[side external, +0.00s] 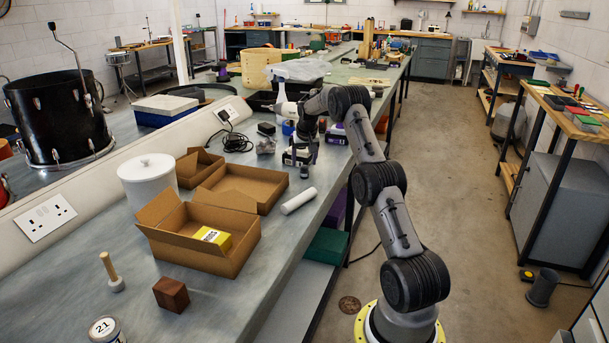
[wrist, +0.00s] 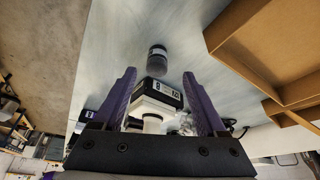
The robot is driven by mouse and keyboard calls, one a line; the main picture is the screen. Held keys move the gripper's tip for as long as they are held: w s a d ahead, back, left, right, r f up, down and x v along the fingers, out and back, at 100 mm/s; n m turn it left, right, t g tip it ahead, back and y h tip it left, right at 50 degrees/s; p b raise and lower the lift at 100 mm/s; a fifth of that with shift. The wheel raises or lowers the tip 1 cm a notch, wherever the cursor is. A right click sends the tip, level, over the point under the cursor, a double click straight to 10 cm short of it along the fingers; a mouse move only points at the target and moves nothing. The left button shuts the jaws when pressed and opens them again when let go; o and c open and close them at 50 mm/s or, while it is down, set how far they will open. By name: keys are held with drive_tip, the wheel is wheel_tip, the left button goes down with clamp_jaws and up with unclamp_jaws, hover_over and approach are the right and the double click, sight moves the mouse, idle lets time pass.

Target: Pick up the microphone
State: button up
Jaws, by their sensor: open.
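I cannot clearly pick out the microphone. My gripper (side external: 300,165) is over the bench, farther back than the pale cylinder. In the wrist view my gripper (wrist: 158,76) has its purple fingers spread, with nothing held. A white and black boxy object (wrist: 157,97) shows between them.
A grey lumpy object (side external: 265,147) and a spray bottle (side external: 284,102) stand near my gripper. The bench edge drops to the floor (wrist: 40,50).

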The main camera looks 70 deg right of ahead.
sight(305, 167)
drive_tip(key=shift+d+x, duration=0.1)
drive_tip(key=shift+x, duration=1.4)
drive_tip(key=shift+d+x, duration=0.15)
drive_tip(key=shift+x, duration=1.3)
drive_tip(key=shift+s, duration=0.15)
clamp_jaws()
